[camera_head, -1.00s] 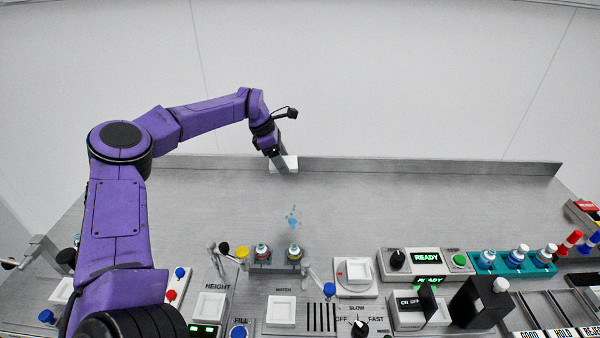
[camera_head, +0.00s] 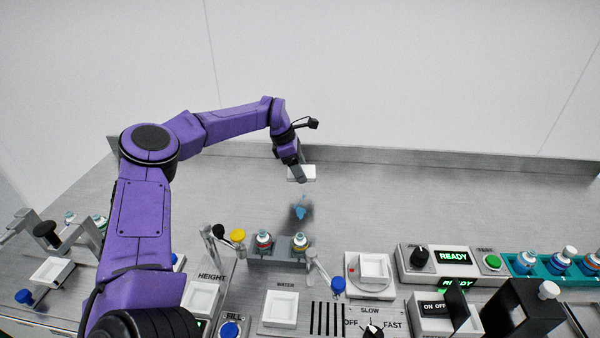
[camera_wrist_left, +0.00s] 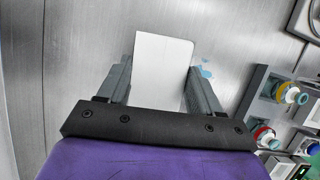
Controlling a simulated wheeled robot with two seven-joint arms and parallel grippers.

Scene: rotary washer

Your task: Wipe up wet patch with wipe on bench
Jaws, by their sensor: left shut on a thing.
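The wipe (camera_head: 307,174) is a flat white rectangular piece in the jaws of my left gripper (camera_head: 298,171). In the left wrist view the same wipe (camera_wrist_left: 163,62) is gripped between both fingers of my left gripper (camera_wrist_left: 161,85). The wet patch (camera_head: 300,208) is a small splash of blue on the grey bench, just in front of the wipe. A dark shadow lies around it, and the wipe looks held above the bench. In the wrist view a bit of the wet patch (camera_wrist_left: 206,69) shows past the wipe's right edge. My right gripper is out of view.
A low metal ledge (camera_head: 450,163) runs along the back of the bench. In front of the patch stands a rack (camera_head: 280,256) with two capped vials. Panels, knobs and a READY display (camera_head: 453,257) fill the front and right. Bare bench (camera_head: 400,200) lies right of the patch.

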